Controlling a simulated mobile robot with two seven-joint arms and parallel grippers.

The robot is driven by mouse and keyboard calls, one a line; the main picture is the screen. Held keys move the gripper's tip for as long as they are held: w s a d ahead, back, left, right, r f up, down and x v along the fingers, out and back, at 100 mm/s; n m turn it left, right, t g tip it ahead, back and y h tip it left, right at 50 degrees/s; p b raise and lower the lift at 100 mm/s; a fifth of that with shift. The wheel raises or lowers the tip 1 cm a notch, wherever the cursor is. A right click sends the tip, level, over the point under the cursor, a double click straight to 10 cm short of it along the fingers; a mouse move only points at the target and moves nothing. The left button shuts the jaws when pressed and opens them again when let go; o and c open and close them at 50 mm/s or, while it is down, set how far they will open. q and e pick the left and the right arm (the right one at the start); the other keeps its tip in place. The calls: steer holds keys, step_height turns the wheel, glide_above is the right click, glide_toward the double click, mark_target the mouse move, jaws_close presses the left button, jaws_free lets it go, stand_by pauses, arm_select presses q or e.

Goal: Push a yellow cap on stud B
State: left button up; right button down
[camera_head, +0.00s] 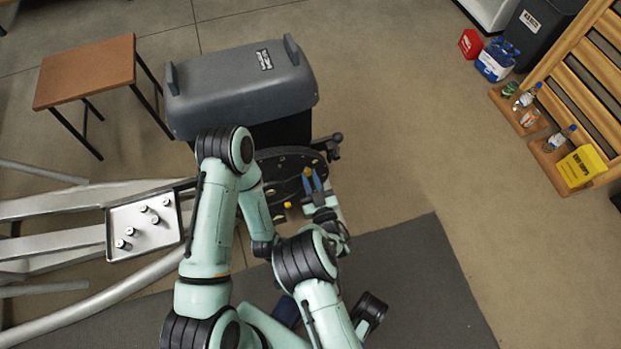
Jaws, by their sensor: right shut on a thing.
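My right gripper (313,182) has blue fingers and is shut on a yellow cap (307,171), above or at the dark round tray (270,157). Another yellow cap (288,205) sits lower on the tray, left of the gripper. A metal plate (118,216) with several pale studs (143,208) is at the left, on the end of a silver tubular frame. No letters can be read on it, so I cannot tell which stud is B. My left arm folds down beside the tray, and its gripper is hidden.
A grey lidded bin (240,90) stands behind the tray. A brown table (88,72) is at the back left. Wooden shelving (575,80) with bottles and a yellow box (582,166) is at the right. The floor between is clear, with a dark mat (420,270) in front.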

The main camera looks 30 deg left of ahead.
arm_select(q)
steer(key=shift+f+b, duration=0.3)
arm_select(e)
steer(key=shift+w+a, duration=0.35)
steer(key=shift+a, duration=0.1)
stand_by(0.3)
steer(key=c, duration=0.9)
jaws_free()
steer(key=shift+c, duration=0.2)
arm_select(q)
steer(key=w+d+r+t+p, duration=0.1)
steer(key=w+r+p, duration=0.2)
steer(key=r, duration=0.2)
steer(key=shift+w+r+t, duration=0.2)
steer(key=shift+w+t, duration=0.1)
steer(key=shift+w, duration=0.05)
arm_select(e)
steer(key=v, duration=1.3)
steer(key=shift+s+d, duration=0.15)
